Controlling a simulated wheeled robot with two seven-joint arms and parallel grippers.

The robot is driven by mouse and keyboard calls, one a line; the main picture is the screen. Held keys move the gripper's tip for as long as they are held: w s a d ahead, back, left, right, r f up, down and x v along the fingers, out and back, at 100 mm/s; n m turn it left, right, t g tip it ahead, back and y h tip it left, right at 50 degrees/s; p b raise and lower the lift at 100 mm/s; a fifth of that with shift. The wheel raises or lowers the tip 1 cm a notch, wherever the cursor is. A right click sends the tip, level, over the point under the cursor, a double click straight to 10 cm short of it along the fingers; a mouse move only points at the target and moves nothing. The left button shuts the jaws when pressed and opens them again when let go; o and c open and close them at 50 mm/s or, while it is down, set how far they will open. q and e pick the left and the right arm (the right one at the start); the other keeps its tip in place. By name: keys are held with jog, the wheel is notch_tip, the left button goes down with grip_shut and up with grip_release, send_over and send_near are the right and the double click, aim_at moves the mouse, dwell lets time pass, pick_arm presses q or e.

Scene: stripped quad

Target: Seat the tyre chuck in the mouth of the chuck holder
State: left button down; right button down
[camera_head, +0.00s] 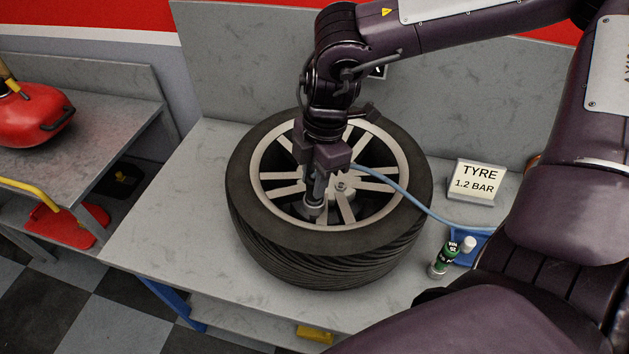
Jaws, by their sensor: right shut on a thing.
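My right gripper (318,190) comes down from above over the wheel and is shut on what appears to be the tyre chuck (314,209), a small grey metal piece low between the fingers. The fingers hide much of it. A blue hose (400,189) runs from beside the gripper across the tyre to the right. The tyre (335,258) lies flat on the grey bench with its spoked silver rim up. I cannot make out the chuck holder for certain; a blue piece (468,252) at the right is partly hidden by my arm. My left gripper is not in view.
The grey bench (180,215) is bare at left. A red can (35,115) sits on another bench.

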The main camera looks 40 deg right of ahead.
aim_at(314, 177)
notch_tip(314, 177, up, 19)
jog(key=b, duration=0.2)
jog(key=shift+b, duration=0.3)
